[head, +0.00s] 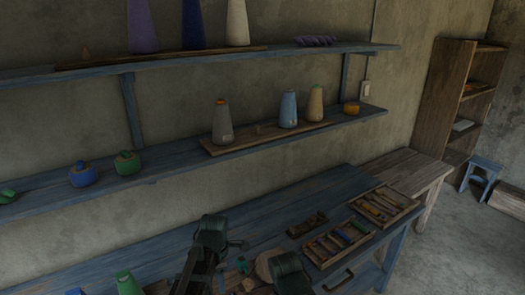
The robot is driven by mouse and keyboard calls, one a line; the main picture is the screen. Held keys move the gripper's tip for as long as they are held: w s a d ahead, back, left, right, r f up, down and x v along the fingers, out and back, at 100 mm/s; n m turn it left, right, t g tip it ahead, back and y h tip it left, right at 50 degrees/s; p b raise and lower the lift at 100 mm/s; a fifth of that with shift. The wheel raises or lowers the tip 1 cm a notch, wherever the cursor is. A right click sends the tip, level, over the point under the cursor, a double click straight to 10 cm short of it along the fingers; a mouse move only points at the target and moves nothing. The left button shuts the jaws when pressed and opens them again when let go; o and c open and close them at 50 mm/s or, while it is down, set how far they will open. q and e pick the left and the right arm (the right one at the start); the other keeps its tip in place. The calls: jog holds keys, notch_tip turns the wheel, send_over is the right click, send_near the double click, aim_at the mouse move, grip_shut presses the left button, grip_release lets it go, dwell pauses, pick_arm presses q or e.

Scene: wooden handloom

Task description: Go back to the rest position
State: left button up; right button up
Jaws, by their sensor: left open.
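My left gripper (213,232) shows at the bottom centre, dark, over the blue workbench. It is open, and I see nothing held in it. A dark part at the bottom, right of it, looks like part of my right arm; my right gripper's jaws do not show.
The blue workbench (318,198) carries a tray of coloured pieces (338,243) and another tray (385,206) on its right. Above it, the lower shelf (180,165) and upper shelf (190,61) hold yarn cones. A wooden cabinet (447,98) and blue stool (483,172) stand right.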

pick_arm(q)
jog(key=s+d+m, duration=0.4)
jog(key=s+m, duration=0.2)
jog(key=m, duration=0.6)
jog(key=s+d+m+y, duration=0.1)
jog(key=s+d+m, duration=0.4)
jog(key=m, duration=0.8)
jog(key=shift+s, duration=1)
